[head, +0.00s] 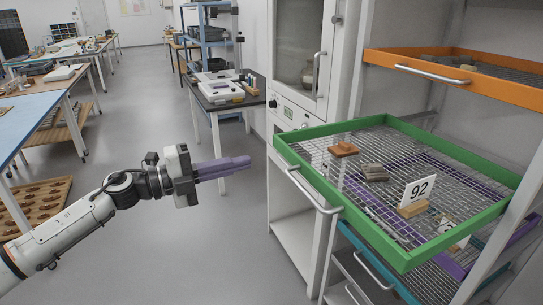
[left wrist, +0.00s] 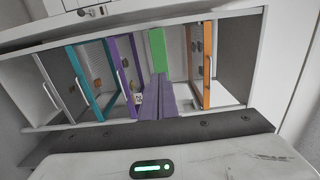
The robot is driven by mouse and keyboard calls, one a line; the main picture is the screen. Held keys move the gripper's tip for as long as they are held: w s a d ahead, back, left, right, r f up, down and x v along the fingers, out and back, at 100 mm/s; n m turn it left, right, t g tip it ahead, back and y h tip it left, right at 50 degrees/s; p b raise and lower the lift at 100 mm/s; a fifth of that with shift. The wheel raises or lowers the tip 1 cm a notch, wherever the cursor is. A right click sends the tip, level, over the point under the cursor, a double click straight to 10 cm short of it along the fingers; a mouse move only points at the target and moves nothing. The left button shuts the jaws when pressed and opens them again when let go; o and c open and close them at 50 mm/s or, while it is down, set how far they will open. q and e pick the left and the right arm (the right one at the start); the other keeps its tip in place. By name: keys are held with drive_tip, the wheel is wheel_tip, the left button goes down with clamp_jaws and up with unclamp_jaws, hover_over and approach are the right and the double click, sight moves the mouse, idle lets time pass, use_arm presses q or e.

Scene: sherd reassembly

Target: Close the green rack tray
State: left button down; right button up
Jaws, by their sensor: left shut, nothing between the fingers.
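The green rack tray (head: 405,262) stands pulled well out of the rack at the right of the head view. It has a wire mesh floor and a pale bar handle (head: 314,192) on its front side. In the left wrist view the green tray (left wrist: 157,48) shows as a green front beyond my fingers. My left gripper (head: 247,162) is shut and empty, its purple fingers pointing right, in the air to the left of the tray and apart from it. The left wrist view also shows these fingers (left wrist: 158,80). My right gripper is not in view.
An orange tray (head: 380,58) is above; purple and teal (head: 360,246) trays are below. A white cabinet (head: 300,60) stands behind. Floor left of the rack is clear.

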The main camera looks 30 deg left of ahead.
sight(285, 153)
use_arm(q)
drive_tip(key=p+x, duration=0.1)
drive_tip(key=x, duration=0.6)
drive_tip(key=shift+w+d+r, duration=0.1)
drive_tip(key=shift+w+d, duration=0.05)
drive_tip(key=shift+w+d+p, duration=0.3)
drive_tip(key=shift+w+d, duration=0.05)
drive_tip(key=shift+w, duration=0.15)
